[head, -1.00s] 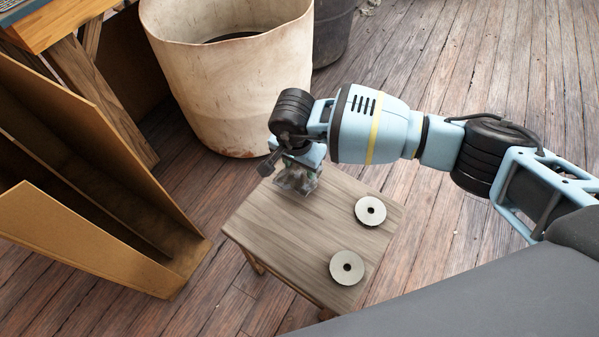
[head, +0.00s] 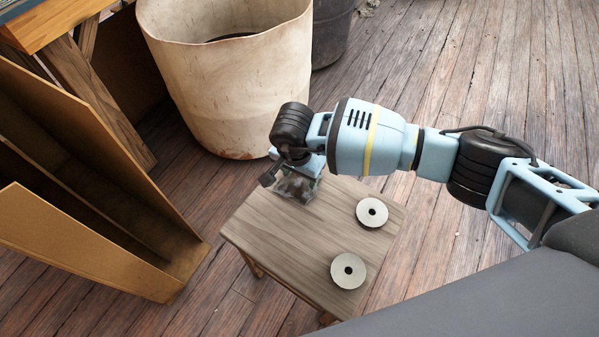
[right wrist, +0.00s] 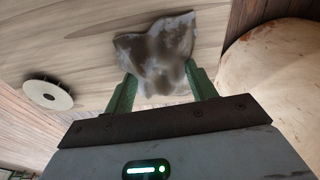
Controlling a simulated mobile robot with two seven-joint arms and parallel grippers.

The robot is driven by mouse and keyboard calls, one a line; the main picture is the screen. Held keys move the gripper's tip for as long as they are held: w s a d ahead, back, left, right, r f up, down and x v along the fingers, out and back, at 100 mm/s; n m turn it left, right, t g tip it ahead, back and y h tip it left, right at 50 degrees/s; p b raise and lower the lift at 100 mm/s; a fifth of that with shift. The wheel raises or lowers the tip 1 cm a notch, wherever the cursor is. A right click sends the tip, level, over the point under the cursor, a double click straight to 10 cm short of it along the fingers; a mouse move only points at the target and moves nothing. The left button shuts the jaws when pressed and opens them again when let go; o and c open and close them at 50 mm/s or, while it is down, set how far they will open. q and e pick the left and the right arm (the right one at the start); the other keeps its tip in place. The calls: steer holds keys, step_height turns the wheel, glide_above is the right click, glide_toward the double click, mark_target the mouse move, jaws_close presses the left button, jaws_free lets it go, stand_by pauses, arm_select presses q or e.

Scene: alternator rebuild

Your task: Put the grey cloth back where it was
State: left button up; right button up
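The grey cloth (head: 296,186) is a small crumpled piece at the far left part of the wooden stool top (head: 285,235). My right gripper (head: 300,175) points down at it and partly hides it in the head view. My left gripper is not in view.
Two pale discs with dark centre holes, one farther (head: 372,212) and one nearer (head: 348,270), lie on the stool's right side. A large stained bin (head: 225,80) stands behind the stool. An open wooden shelf unit (head: 90,245) is at the left. The stool's front left is clear.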

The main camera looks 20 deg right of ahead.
mark_target(297, 181)
steer(key=shift+o, duration=0.8)
steer(key=shift+r, duration=0.25)
step_height(297, 181, up, 12)
steer(key=s+a+p, duration=0.1)
steer(key=p, duration=0.2)
steer(key=shift+f, duration=0.15)
